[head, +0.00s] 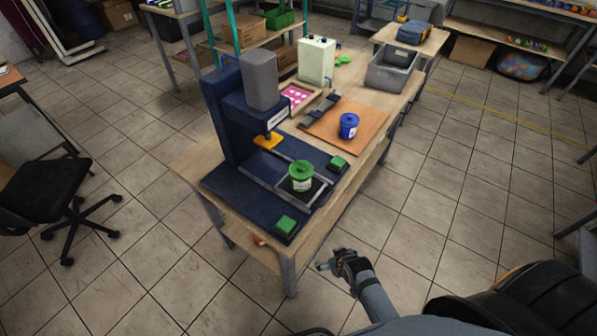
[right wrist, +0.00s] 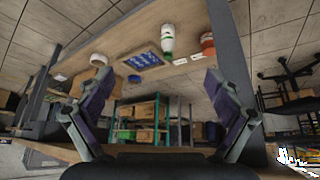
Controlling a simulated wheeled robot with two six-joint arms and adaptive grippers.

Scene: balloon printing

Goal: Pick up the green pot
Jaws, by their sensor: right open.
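The green pot (head: 301,176) has a green lid and a pale label. It stands upright on the dark plate of the blue press (head: 232,120), between two green buttons. My right gripper (head: 333,258) is beyond the table's near edge, below and to the right of the pot in the head view, well apart from it. The right wrist view shows its two fingers (right wrist: 157,88) spread wide with nothing between them. The green pot cannot be made out in that view. My left gripper is not in view.
A blue pot (head: 348,126) stands on an orange-brown board (head: 365,133) behind the green pot. A grey bin (head: 391,74) sits farther back. The wooden table's near edge and leg (head: 288,274) are close to my right gripper. The wrist view shows a white-green bottle (right wrist: 167,40).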

